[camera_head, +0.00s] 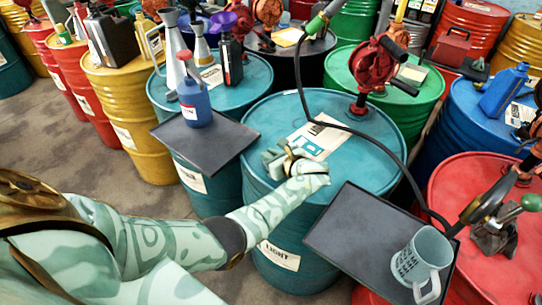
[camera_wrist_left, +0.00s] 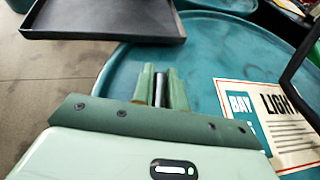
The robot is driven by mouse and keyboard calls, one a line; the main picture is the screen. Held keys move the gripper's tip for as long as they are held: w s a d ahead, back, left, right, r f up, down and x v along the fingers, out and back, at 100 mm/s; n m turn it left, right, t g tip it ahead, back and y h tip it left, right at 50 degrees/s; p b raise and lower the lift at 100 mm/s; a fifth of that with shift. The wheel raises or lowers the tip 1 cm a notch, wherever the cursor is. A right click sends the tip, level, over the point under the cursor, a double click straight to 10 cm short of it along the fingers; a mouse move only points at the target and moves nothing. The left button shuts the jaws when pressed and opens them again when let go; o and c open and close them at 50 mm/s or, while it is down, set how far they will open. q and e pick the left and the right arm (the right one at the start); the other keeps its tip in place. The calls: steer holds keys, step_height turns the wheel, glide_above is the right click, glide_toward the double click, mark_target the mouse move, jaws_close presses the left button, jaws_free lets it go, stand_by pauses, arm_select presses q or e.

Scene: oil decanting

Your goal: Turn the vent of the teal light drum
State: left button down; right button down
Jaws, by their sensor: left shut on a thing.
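The teal light drum (camera_head: 352,180) stands in the middle of the head view, with a "LIGHT" label on its side. Its top also fills much of the left wrist view (camera_wrist_left: 215,55), with a paper sheet (camera_wrist_left: 268,125) headed "BAY" and "LIGHT". My left gripper (camera_head: 275,160) is low over the near left part of the drum top. In the wrist view its two green fingers are shut on a narrow dark piece, which looks like the vent (camera_wrist_left: 160,88). Most of the vent is hidden by the fingers, so its angle cannot be told. My right gripper is not in view.
A red pump (camera_head: 375,65) stands at the drum's far edge, and a black hose (camera_head: 385,150) crosses above the top. Dark trays flank the drum: one (camera_head: 225,150) at left by a blue bottle (camera_head: 195,103), one (camera_head: 350,240) at right with a mug (camera_head: 420,262).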

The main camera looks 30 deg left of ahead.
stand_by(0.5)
arm_select(q)
steer(key=c, duration=1.4)
jaws_free()
